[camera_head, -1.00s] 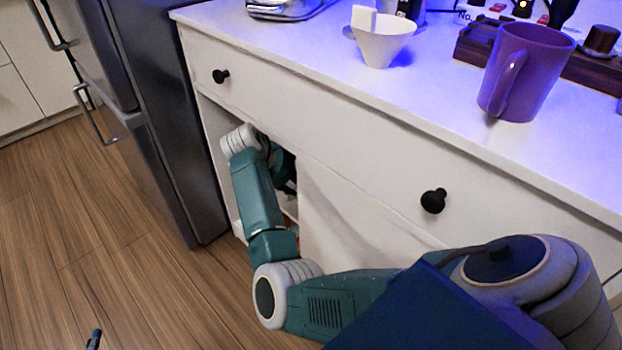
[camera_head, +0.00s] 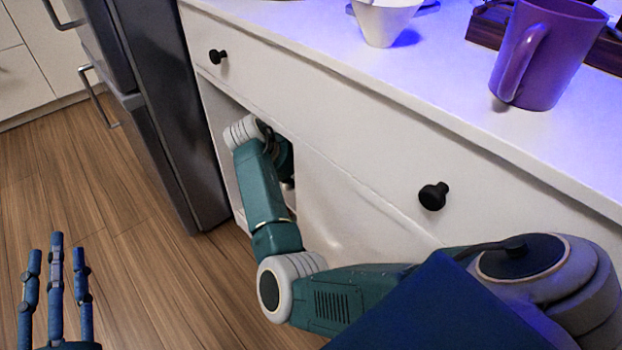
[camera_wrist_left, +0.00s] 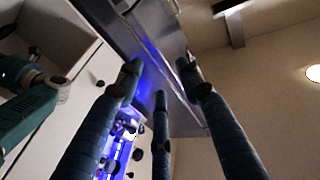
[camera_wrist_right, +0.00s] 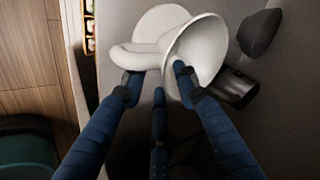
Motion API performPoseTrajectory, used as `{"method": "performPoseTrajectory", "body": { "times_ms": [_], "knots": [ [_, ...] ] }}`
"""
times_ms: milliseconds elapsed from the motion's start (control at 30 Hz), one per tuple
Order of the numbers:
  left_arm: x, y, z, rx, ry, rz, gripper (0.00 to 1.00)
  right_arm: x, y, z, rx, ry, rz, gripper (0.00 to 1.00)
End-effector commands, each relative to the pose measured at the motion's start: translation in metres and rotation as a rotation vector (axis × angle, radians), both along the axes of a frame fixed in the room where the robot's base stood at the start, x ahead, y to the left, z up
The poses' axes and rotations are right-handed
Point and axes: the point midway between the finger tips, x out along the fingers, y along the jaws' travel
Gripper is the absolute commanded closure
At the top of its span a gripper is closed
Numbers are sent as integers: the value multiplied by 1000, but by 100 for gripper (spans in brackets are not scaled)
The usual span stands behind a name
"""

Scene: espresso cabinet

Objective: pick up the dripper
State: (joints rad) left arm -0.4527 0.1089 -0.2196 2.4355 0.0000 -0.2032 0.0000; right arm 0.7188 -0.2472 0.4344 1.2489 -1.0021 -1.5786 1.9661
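The white dripper (camera_wrist_right: 195,52), with a cone, a round base disc and a loop handle, lies tilted on its side in the right wrist view. My right gripper (camera_wrist_right: 158,84) has its fingers spread at the dripper. One fingertip overlaps the cone mouth and another the handle; contact cannot be told. In the head view my right arm reaches into the open cabinet (camera_head: 222,95), which hides that gripper and the dripper. My left gripper (camera_head: 56,245) is open and empty above the floor at lower left. It also shows in the left wrist view (camera_wrist_left: 158,72).
A dark rounded object (camera_wrist_right: 261,32) and a dark cylinder (camera_wrist_right: 236,88) lie close to the dripper. The counter above holds a purple mug (camera_head: 545,55) and a white tapered cup (camera_head: 385,20). A fridge (camera_head: 150,100) stands left of the cabinet. The wooden floor (camera_head: 150,270) is clear.

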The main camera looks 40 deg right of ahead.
Motion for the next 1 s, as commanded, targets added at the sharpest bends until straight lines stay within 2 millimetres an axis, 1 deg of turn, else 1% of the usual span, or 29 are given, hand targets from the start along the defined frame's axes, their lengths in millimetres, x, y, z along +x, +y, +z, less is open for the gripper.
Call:
{"method": "performPoseTrajectory", "body": {
  "times_ms": [133, 167, 200, 300, 833, 933, 1000],
  "knots": [
    [0, 0, 0, 0, 1, 0, 63, 0, 0, 0, 0, 0, 0, 70],
    [0, 0, 0, 0, 1, 0, 63, 0, 0, 0, 0, 0, 0, 74],
    [0, 0, 0, 0, 1, 0, 63, 0, 0, 0, 0, 0, 0, 82],
    [0, 0, 0, 0, 2, 0, 63, 0, 0, 0, 1, -1, 0, 100],
    [0, 0, -1, 2, 7, 1, 63, 0, -1, 1, -1, -2, 0, 100],
    [1, 0, -5, 6, 26, 1, 63, 0, -3, 2, -1, -2, 0, 100],
    [2, 1, -13, 16, 63, 3, 63, 0, -5, 3, -1, -2, 1, 100]
  ]
}}
